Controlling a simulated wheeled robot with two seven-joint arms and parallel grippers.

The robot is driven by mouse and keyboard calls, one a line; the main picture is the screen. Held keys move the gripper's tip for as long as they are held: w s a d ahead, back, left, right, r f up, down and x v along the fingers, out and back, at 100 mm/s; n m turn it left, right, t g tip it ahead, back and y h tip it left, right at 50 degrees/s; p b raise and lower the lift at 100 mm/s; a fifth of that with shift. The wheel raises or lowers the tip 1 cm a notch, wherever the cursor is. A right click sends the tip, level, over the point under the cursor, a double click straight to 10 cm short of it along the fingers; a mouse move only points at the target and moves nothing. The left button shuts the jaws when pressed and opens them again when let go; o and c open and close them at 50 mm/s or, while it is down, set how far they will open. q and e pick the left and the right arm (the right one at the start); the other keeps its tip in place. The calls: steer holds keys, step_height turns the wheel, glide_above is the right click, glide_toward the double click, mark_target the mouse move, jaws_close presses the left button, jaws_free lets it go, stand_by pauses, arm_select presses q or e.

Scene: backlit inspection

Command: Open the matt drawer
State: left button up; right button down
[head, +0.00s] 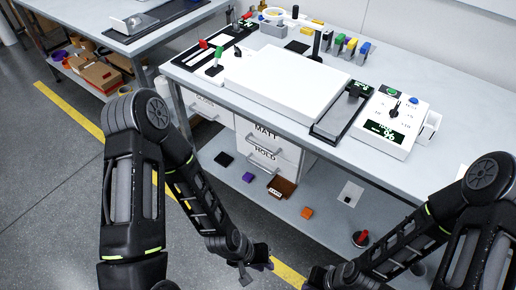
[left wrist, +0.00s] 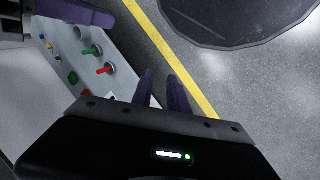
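The matt drawer (head: 280,138) is a white drawer front labelled MATT, under the workbench. It looks shut, with a bar handle (head: 263,151) across its front. The HOLD drawer (head: 288,168) is just below it, and a GLOSS drawer front is to the left. My left gripper (head: 256,274) is low at the bottom centre of the head view, below and apart from the drawers. In the left wrist view its two fingers (left wrist: 161,78) stand apart with nothing between them. My right gripper (head: 314,279) is at the bottom edge, partly cut off; its fingers are unclear.
The workbench (head: 210,78) carries a white panel (head: 285,80), a control box (head: 392,122) and small coloured items. A lower shelf (head: 325,215) holds several small pieces. Floor with a yellow line (head: 70,112) is open at left.

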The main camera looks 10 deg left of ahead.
arm_select(q)
steer(key=w+f+n+t+b, duration=0.3)
steer(key=w+b, duration=0.2)
steer(key=w, duration=0.5)
steer(key=n+t+h+b, duration=0.1)
steer(key=n+t+b, duration=0.8)
steer(key=b, duration=0.6)
glide_toward(259, 146)
steer(key=w+f+m+t, duration=0.1)
steer(key=w+f, duration=0.1)
steer(key=shift+d+r, duration=0.1)
steer(key=shift+d, duration=0.25)
steer(key=shift+w, duration=0.1)
steer(key=b+x, duration=0.1)
steer(key=x, duration=0.6)
steer(key=shift+w+d+b, duration=0.15)
steer(key=shift+w+b, duration=0.1)
steer(key=shift+b, duration=0.15)
